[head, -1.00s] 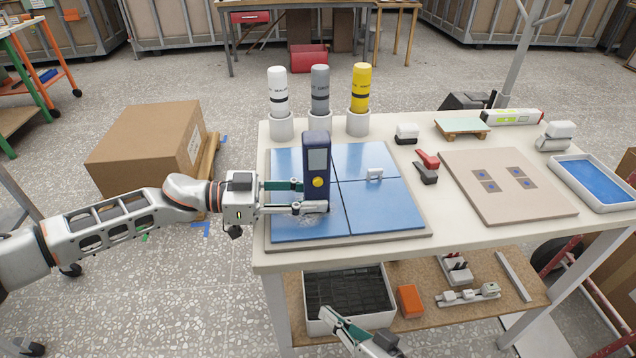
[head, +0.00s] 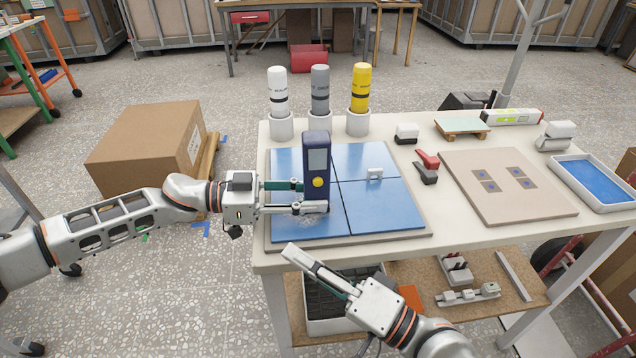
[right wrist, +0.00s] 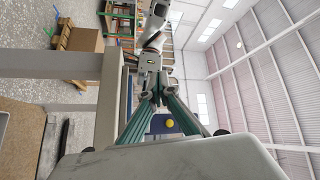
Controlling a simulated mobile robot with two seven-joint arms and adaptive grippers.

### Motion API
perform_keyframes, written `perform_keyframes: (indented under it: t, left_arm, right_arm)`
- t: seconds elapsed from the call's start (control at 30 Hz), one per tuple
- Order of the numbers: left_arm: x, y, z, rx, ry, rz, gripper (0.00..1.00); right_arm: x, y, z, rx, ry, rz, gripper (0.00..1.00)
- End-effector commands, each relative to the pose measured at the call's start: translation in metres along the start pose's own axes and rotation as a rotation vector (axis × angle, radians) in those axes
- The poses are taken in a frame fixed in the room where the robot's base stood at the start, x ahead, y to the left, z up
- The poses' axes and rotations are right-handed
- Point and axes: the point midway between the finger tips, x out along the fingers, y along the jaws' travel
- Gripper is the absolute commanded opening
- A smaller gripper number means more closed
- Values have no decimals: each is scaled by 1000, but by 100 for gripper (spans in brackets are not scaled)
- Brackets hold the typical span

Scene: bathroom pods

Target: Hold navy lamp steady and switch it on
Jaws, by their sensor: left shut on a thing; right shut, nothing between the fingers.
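The navy lamp (head: 316,160) stands upright on the blue tiled panel (head: 385,212), with a grey window near its top and a round yellow button (head: 318,182) on its front. My left gripper (head: 312,197) is shut on the lamp's lower part, its fingers reaching in from the left. My right gripper (head: 290,252) is shut and empty in front of the table edge, below and nearer than the lamp, apart from it. In the right wrist view the lamp is partly hidden behind the right fingers (right wrist: 163,95), and its yellow button (right wrist: 169,123) shows between them.
White, grey and yellow cylinders (head: 360,90) stand in cups behind the panel. A small white handle (head: 374,174) sits on the panel's right part. A red and dark clamp (head: 427,165), a beige board (head: 508,186) and a blue tray (head: 597,182) lie to the right. A lower shelf holds a bin.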

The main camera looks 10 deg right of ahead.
Motion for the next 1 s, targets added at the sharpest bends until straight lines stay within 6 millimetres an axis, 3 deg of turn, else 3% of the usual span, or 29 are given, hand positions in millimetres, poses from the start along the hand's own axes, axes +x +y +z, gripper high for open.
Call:
perform_keyframes:
  t: [0.2,0.4,1.0]
  left_arm:
    - [0,0,-1,0,1,0,15]
    - [0,0,-1,0,1,0,15]
    - [0,0,-1,1,1,0,15]
  right_arm:
    - [-24,-28,-36,-171,88,-13,0]
    - [-30,-36,-50,-238,117,-12,0]
    - [13,-12,-96,-240,115,-12,0]
